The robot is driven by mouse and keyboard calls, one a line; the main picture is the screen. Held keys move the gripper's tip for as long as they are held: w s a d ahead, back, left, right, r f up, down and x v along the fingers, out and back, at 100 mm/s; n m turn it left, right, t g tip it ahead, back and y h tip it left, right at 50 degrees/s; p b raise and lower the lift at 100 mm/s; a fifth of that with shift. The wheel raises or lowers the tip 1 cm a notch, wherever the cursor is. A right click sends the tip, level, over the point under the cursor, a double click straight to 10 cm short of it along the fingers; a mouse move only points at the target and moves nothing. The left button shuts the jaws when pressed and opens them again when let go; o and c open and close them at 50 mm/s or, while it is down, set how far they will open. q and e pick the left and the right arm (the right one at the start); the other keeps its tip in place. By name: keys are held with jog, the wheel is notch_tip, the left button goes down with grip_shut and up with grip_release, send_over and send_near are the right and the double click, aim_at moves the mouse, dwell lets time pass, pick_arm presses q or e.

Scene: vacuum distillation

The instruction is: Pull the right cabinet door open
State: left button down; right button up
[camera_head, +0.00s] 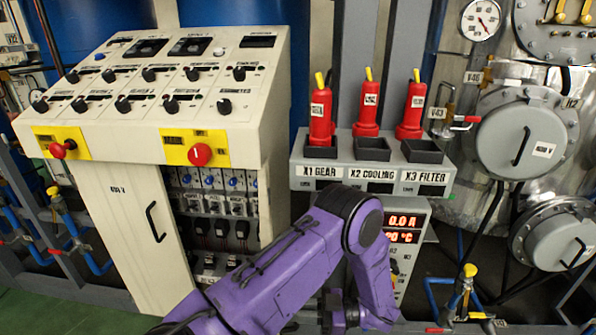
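The cabinet is the cream control console (265,120) left of centre. Its left door (135,245), with a black bar handle (151,221), is shut. The right half of the cabinet front is open, showing rows of breakers (222,207) inside. The right door itself cannot be made out; my purple arm covers the area at the lower right of the opening. No gripper fingers can be made out, and no second arm shows.
A grey shelf (300,172) with several red bottles (320,118) stands right of the cabinet, with a display unit (405,237) below it. Steel tanks with round hatches (520,140) are at the right. Pipes with yellow-handled valves (469,271) run low at both sides. Green floor (40,312) shows at lower left.

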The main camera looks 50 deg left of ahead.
pick_arm(q)
jog(key=shift+a, duration=0.1)
jog(key=c, duration=1.2)
grip_release()
jog(key=shift+c, duration=0.2)
jog(key=shift+w, duration=0.15)
jog(key=b+v, duration=0.2)
jog(key=v, duration=0.8)
jog(key=shift+w, duration=0.1)
